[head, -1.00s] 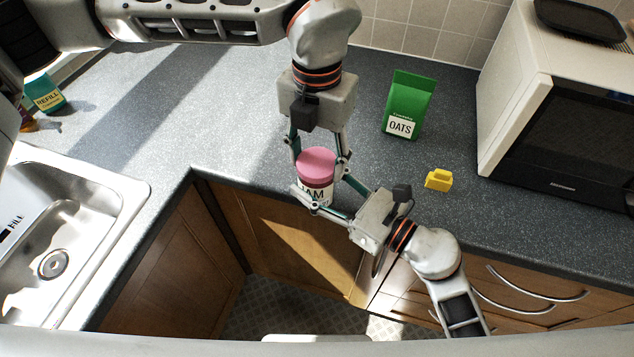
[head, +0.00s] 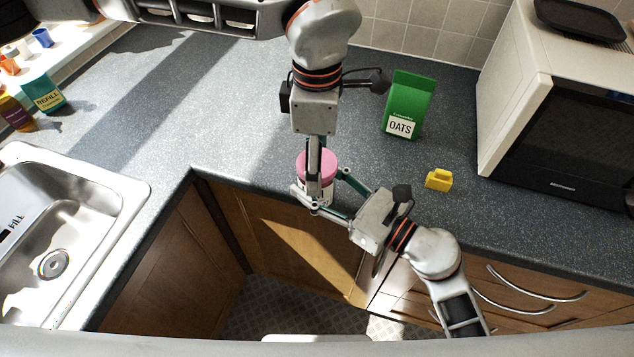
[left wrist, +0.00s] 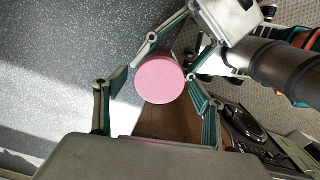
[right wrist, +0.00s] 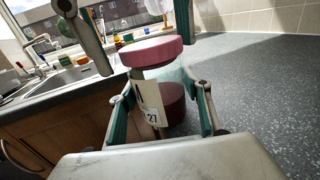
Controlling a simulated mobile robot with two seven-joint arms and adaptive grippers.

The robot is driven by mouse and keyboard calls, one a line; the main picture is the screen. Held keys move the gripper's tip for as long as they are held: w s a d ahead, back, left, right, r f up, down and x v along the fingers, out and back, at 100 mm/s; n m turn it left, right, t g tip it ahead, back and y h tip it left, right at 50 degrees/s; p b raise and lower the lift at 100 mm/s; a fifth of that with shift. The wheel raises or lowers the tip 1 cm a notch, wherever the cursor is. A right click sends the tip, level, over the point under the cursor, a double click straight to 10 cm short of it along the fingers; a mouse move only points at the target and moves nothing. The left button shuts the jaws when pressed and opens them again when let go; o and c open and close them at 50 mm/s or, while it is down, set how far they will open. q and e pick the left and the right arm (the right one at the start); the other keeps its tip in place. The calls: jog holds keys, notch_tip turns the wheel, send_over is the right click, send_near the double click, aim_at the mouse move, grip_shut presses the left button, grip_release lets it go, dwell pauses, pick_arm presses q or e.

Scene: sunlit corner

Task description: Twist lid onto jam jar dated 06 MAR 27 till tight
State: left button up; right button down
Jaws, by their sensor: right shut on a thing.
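The jam jar (right wrist: 172,103) has a pale label ending in 27 in the right wrist view; the rest of the date is not readable. Its pink lid (left wrist: 160,80) sits on the jar's mouth; how tight it is I cannot tell. My right gripper (head: 325,203) is shut on the jar from the front right and holds it upright at the counter's front edge. My left gripper (head: 315,172) points down over the lid, with one finger in front of it in the head view. In the left wrist view its fingers are spread, with gaps between them and the lid.
A sink (head: 75,225) is at the left. Refill pouch (head: 44,92) and bottles stand at the far left. The counter's middle left is clear.

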pick_arm(q)
jog(key=shift+r, duration=0.1)
notch_tip(320, 180, up, 12)
dwell(0.6)
pick_arm(e)
jog(key=c, duration=0.9)
grip_release()
jog(key=v, duration=1.2)
jog(key=shift+s, duration=0.1)
